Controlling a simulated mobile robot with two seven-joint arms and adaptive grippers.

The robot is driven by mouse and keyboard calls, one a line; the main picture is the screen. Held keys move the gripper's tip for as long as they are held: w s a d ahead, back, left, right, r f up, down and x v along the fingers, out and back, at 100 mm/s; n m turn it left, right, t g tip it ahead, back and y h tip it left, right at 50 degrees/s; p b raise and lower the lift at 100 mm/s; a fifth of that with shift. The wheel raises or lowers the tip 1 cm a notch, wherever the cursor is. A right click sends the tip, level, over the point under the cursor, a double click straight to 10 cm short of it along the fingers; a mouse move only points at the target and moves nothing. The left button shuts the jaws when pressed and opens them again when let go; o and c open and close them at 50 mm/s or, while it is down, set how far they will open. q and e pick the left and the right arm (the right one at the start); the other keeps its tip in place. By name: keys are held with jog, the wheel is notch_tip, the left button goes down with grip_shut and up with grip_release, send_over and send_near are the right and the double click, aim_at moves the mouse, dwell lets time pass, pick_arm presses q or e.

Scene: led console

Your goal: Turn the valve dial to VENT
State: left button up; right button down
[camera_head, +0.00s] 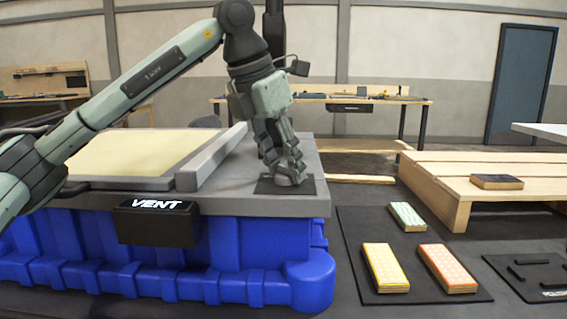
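The valve dial (290,178) is a grey round knob on a dark square plate (268,186) at the right end of the console's grey top. My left gripper (286,164) points down over the dial, its fingertips at the knob. The fingers cover much of the dial, so its pointer and any marks are hidden. I cannot tell whether the fingers are closed on it. A black display box (157,228) on the console's front shows "VENT" in lit white letters. My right gripper is out of view.
The console has a blue ribbed base (245,258) and a raised grey bar (212,160) left of the dial. A dark mat (353,238) with green, yellow and orange blocks lies to the right. A wooden pallet (435,183) stands behind it.

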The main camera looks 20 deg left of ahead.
pick_arm(q)
jog(key=shift+o, duration=0.9)
jog(key=v, duration=1.2)
